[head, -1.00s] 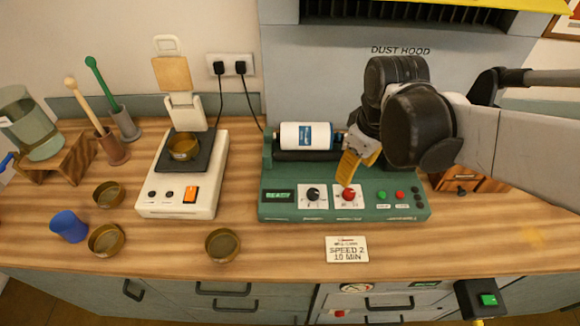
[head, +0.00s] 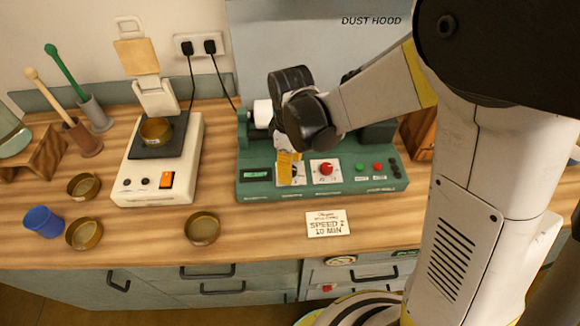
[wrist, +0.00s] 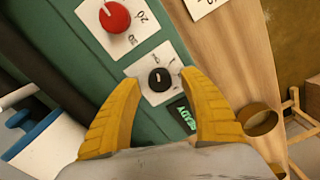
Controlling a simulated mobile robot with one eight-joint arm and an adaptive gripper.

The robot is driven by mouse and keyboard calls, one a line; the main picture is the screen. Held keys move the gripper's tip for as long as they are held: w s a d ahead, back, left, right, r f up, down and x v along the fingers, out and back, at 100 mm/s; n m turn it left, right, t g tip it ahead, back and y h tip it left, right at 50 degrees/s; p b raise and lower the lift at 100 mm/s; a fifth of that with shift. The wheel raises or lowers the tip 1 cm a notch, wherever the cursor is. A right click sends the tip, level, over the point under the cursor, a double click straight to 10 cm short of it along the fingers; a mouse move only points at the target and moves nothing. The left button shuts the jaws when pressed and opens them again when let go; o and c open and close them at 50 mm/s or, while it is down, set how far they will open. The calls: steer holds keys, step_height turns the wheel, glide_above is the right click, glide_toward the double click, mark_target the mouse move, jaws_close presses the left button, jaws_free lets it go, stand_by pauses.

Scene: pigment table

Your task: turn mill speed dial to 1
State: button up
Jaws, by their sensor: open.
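The green mill (head: 258,186) stands on the wooden counter. In the wrist view its black speed dial (wrist: 159,80) sits on a white plate, with a pale pointer mark; the number it points at is too small to read. My gripper (wrist: 160,100) is open, its yellow fingers on either side of the black dial, apart from it. In the head view the gripper (head: 289,168) is in front of the dial and largely hides it. The red dial (head: 325,168) is just right of it, and also shows in the wrist view (wrist: 115,17).
A card (head: 328,224) reading "SPEED 2 10 MIN" lies in front of the mill. A white scale (head: 150,190) stands to the left. Brass bowls (head: 202,229) and a blue cup (head: 43,221) are on the counter's left. Green and red buttons are on the mill's right.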

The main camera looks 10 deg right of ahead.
steer(key=shift+f, duration=0.4)
jaws_close()
steer(key=shift+m, duration=0.3)
steer(key=m, duration=0.4)
steer(key=shift+b, duration=0.4)
steer(key=m, duration=0.4)
